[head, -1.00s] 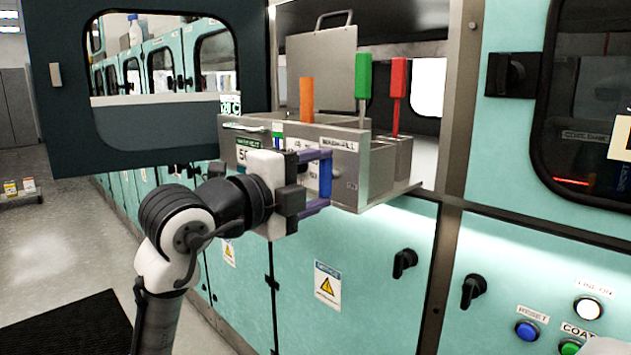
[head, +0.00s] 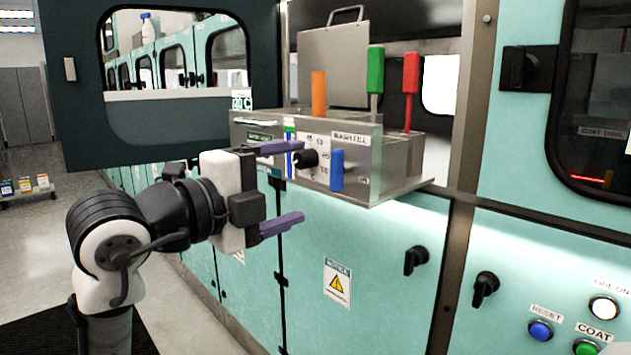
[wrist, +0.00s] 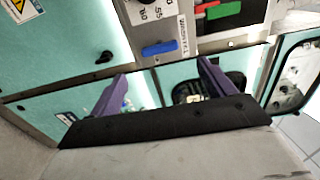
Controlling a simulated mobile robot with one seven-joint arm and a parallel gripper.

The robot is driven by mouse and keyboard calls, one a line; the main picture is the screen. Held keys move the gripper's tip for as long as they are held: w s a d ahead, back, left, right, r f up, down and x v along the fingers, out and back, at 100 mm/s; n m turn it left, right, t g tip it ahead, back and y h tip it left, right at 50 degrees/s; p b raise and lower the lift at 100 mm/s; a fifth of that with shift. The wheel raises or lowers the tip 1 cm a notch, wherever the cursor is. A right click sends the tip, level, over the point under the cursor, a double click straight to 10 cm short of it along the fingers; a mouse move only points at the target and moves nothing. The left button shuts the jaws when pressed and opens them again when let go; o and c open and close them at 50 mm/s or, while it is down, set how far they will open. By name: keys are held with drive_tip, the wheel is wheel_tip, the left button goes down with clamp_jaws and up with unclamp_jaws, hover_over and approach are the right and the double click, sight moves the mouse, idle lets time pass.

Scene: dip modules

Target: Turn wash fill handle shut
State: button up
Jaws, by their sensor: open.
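The wash fill handle (head: 337,170) is a blue lever on the front of the grey metal module, below the WASH FILL label (head: 350,138). It hangs straight down in the head view. In the wrist view the blue handle (wrist: 165,48) lies crosswise just beyond the fingertips. My gripper (head: 300,180) is open and empty, its purple fingers one above the other, left of the handle and apart from it. In the wrist view the gripper (wrist: 162,70) shows its two fingers spread wide. Nothing hides the handle in the head view.
A black knob (head: 306,158) sits left of the handle. Orange (head: 318,93), green (head: 376,75) and red (head: 410,85) upright levers stand on the module. A dark open door (head: 150,130) is behind my arm. Teal cabinet doors (head: 385,235) lie below.

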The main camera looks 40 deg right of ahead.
drive_tip(key=a, duration=0.6)
drive_tip(key=shift+s, duration=0.25)
